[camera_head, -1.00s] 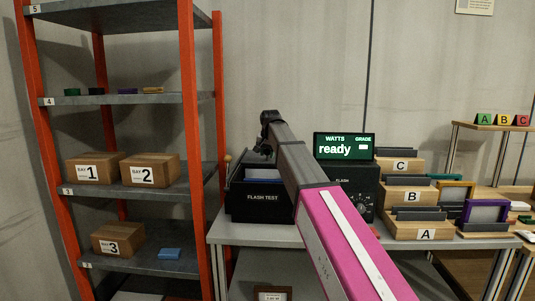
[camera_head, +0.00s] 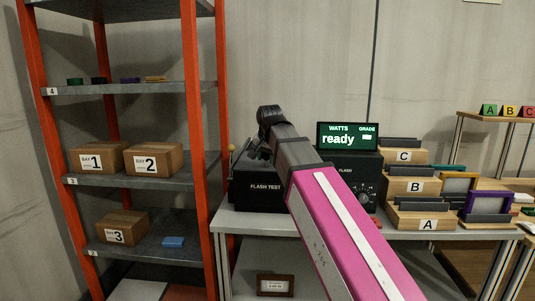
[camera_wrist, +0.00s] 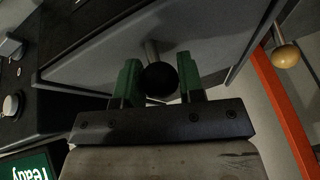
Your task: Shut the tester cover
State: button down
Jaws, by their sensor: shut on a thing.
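The black flash tester box (camera_head: 262,196), labelled FLASH TEST, stands on the grey bench left of the display. Its top looks dark and covered in the head view, and its inside does not show. In the wrist view the tester cover (camera_wrist: 205,40) is a broad grey panel with a black ball knob (camera_wrist: 161,79) on a short metal stem. My gripper (camera_wrist: 159,84) has its green fingers on either side of this knob and is shut on it. In the head view my arm hides part of the box top, so whether the cover is fully seated cannot be told.
The green display (camera_head: 347,137) reads ready, above a black dial unit (camera_head: 366,190). Wooden stands A, B and C (camera_head: 428,224) are to the right. An orange-post shelf (camera_head: 212,110) stands close on the left. A wooden ball handle (camera_wrist: 285,56) sticks up beside the tester.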

jog(key=shift+s, duration=0.4)
jog(key=c, duration=0.8)
grip_release()
jog(key=shift+s, duration=0.1)
jog(key=shift+o, duration=0.2)
jog(key=shift+r, duration=0.15)
jog(key=a+v, duration=0.1)
jog(key=v, duration=0.9)
jog(key=shift+s+d+r, duration=0.2)
jog(key=shift+d, duration=0.35)
